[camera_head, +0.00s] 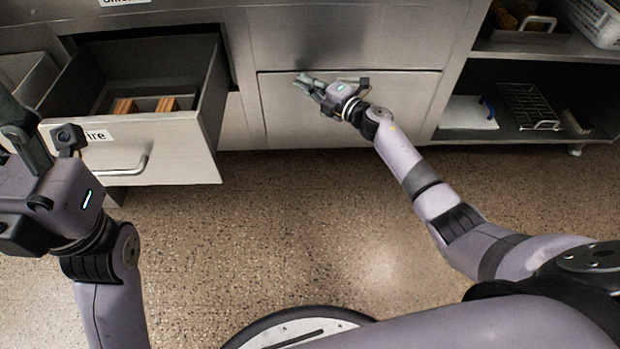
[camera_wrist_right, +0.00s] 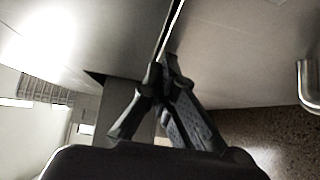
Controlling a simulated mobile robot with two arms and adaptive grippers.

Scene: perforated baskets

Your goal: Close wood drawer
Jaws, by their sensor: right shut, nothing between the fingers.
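A metal drawer (camera_head: 165,145) at the left of the head view is pulled out. Wood-coloured blocks (camera_head: 145,104) lie inside it. Its front has a bar handle (camera_head: 120,168) and a label (camera_head: 97,136) partly hidden by my left gripper, with "ire" readable. My right gripper (camera_head: 304,82) is shut and empty, to the right of the open drawer, by the closed metal front. In the right wrist view its fingertips (camera_wrist_right: 165,75) are together near a metal panel edge. My left gripper (camera_head: 18,125) is in front of the drawer's left side; its fingertips are partly cut off.
A closed metal front (camera_head: 345,112) is right of the open drawer. Open shelves (camera_head: 545,90) at the right hold a wire rack (camera_head: 527,105) and a white basket (camera_head: 598,18). A bar handle (camera_wrist_right: 309,85) shows in the wrist view. The speckled floor (camera_head: 270,220) is clear.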

